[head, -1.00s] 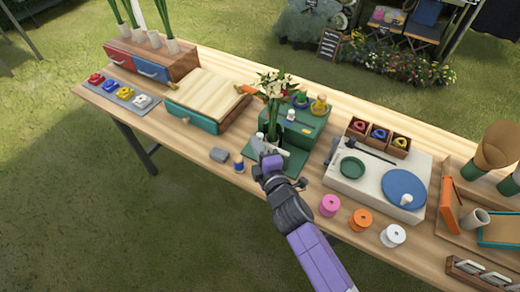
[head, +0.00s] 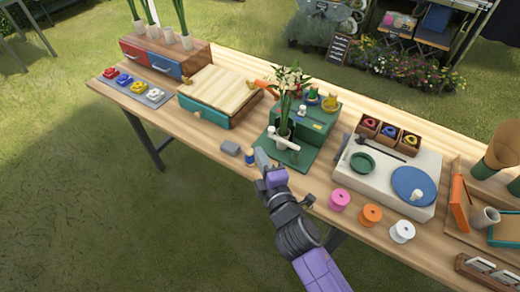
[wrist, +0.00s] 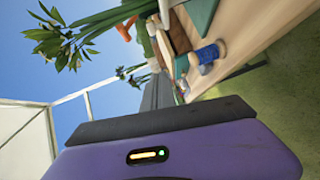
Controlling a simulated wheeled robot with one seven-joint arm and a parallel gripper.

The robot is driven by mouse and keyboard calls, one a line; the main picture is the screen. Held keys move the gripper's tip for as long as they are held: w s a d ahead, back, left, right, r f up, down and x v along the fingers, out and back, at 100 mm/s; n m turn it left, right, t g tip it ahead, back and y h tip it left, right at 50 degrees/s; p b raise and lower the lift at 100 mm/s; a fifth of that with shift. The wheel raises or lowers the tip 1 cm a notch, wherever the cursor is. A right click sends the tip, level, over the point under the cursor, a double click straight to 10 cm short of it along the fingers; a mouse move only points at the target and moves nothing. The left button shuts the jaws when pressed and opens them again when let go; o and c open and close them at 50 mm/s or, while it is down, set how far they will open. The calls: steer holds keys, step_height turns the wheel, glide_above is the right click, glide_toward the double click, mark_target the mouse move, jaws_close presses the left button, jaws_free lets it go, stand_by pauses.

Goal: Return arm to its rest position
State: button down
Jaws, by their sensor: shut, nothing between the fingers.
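My gripper (head: 262,158) is at the end of my purple and dark grey arm, over the front edge of the table (head: 190,125) in the head view. It is shut and empty, just in front of the green machine (head: 305,125). White flowers with long green leaves (head: 287,80) stand upright at that machine's front, behind my gripper. The flowers also show at the upper left of the wrist view (wrist: 65,40). A small blue spool (head: 250,158) stands beside my fingertips; a blue-and-white spool shows in the wrist view (wrist: 208,54).
A grey block (head: 231,148) lies left of my gripper. Pink (head: 340,199), orange (head: 371,215) and white (head: 402,231) spools stand along the front edge to the right. A white board with a blue disc (head: 414,185) is behind them. Open grass lies in front of the table.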

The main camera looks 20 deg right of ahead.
steer(key=s, duration=0.3)
steer(key=s+a+b, duration=0.1)
steer(key=s, duration=0.1)
steer(key=shift+a+r, duration=0.1)
steer(key=shift+r, duration=0.25)
